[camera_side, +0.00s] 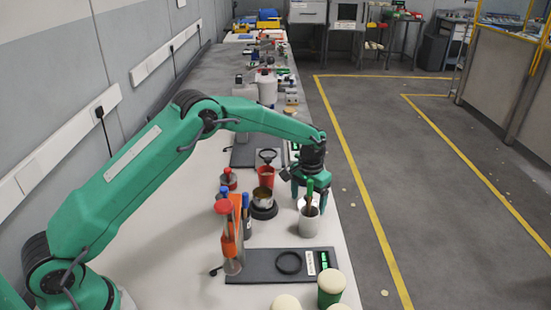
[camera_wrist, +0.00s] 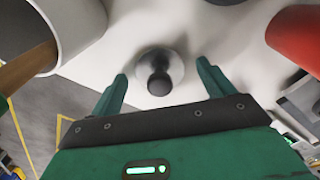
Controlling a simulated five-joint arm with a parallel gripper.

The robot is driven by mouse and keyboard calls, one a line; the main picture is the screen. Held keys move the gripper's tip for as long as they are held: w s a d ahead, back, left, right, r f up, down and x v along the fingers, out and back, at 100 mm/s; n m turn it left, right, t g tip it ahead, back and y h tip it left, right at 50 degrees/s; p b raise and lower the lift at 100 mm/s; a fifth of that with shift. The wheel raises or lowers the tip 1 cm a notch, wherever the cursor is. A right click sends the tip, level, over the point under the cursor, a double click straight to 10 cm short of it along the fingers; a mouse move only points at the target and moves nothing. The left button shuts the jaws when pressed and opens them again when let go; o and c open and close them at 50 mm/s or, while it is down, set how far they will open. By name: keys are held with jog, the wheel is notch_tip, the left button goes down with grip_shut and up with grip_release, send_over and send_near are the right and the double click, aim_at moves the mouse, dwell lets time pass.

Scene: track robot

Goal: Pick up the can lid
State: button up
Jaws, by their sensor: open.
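The can lid (camera_wrist: 172,52) appears to be the pale round disc with a dark knob (camera_wrist: 158,82) in the wrist view. It lies on the white bench top, between and beyond my fingertips. My gripper (camera_wrist: 162,70) is open and empty, with one finger to each side of the lid in the picture; I see no contact. In the side view my gripper (camera_side: 309,188) points down over the right part of the bench, behind a grey-white cup. I cannot make out the lid there; the gripper and cup may hide it.
The grey-white cup (camera_side: 309,224) holds a wooden-handled tool and also shows at the wrist view's upper left (camera_wrist: 82,22). A red cup (camera_side: 265,176) stands left of my gripper. A metal tin (camera_side: 262,197) and orange holder (camera_side: 231,238) stand nearer. The bench edge is close right.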

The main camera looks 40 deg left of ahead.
jog(key=c, duration=1.1)
jog(key=shift+o, duration=0.2)
jog(key=shift+r, duration=0.1)
jog(key=shift+r, duration=5)
jog(key=s+a+r, duration=0.3)
jog(key=s+a, duration=0.5)
jog(key=s, duration=0.2)
jog(key=shift+a+r, duration=0.25)
jog(key=shift+a, duration=0.05)
